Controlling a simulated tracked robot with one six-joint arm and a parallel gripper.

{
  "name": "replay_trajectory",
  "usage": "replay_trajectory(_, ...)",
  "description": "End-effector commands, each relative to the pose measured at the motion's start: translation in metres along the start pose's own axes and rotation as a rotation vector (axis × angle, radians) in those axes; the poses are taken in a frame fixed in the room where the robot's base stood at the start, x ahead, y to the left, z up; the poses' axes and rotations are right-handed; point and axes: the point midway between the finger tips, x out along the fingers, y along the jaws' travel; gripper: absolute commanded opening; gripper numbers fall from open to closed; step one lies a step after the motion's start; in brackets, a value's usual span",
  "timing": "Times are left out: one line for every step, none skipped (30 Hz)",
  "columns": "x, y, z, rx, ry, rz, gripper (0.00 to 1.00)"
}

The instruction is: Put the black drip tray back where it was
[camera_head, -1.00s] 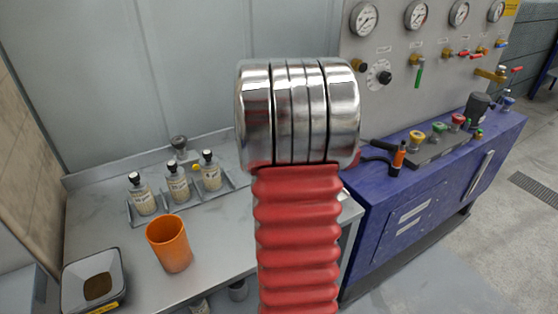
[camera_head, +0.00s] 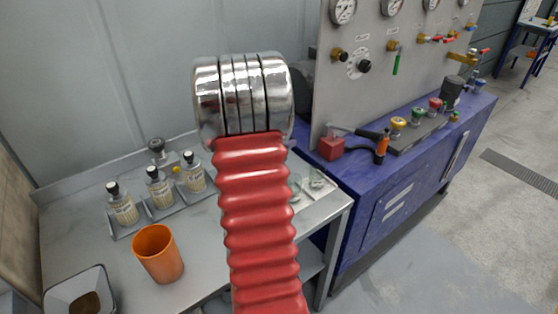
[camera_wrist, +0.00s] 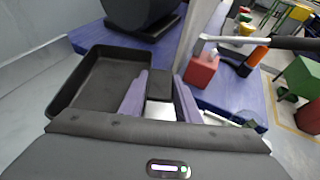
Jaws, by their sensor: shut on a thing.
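The black drip tray (camera_wrist: 95,82) is at the left in the wrist view, a shallow open box that looks empty. My gripper (camera_wrist: 160,98) has its two purple-grey fingers on either side of a dark block, which appears to be the tray's grip. The tray lies beside the left finger, near the blue bench top (camera_wrist: 88,38). I cannot tell whether it touches the bench or hangs just above it. In the head view my red and chrome arm hides the gripper and the tray.
A dark cylinder (camera_wrist: 140,12) stands beyond the tray. A red block (camera_wrist: 202,68) and a hammer (camera_wrist: 262,43) lie to the right. In the head view, an orange cup (camera_head: 158,254) and several bottles (camera_head: 160,188) stand on the grey table (camera_head: 205,255).

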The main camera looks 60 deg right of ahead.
Motion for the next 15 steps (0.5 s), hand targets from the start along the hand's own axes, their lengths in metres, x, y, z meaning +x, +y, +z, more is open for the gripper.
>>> replay_trajectory(0.004, -0.001, -0.009, -0.004, 0.003, 0.000, 0.05)
replay_trajectory(0.006, -0.001, -0.014, -0.004, 0.003, -0.001, 0.05)
replay_trajectory(0.008, -0.001, -0.020, -0.004, 0.003, -0.002, 0.05)
replay_trajectory(0.010, -0.001, -0.024, -0.004, 0.002, -0.002, 0.05)
replay_trajectory(0.012, -0.001, -0.028, -0.004, 0.002, -0.002, 0.05)
replay_trajectory(0.013, -0.001, -0.033, -0.002, 0.003, -0.001, 0.05)
replay_trajectory(0.015, -0.001, -0.035, -0.002, 0.002, -0.001, 0.05)
replay_trajectory(0.016, -0.001, -0.037, -0.003, 0.001, -0.001, 0.05)
replay_trajectory(0.017, -0.001, -0.038, -0.002, 0.001, -0.001, 0.05)
replay_trajectory(0.017, -0.001, -0.039, -0.001, 0.000, -0.001, 0.05)
replay_trajectory(0.017, -0.001, -0.040, -0.001, 0.000, -0.001, 0.05)
replay_trajectory(0.017, -0.001, -0.040, 0.000, 0.000, -0.001, 0.05)
replay_trajectory(0.017, -0.001, -0.040, 0.000, -0.001, -0.001, 0.05)
replay_trajectory(0.017, -0.001, -0.040, 0.000, -0.001, -0.001, 0.05)
replay_trajectory(0.017, -0.001, -0.039, 0.000, -0.001, -0.001, 0.05)
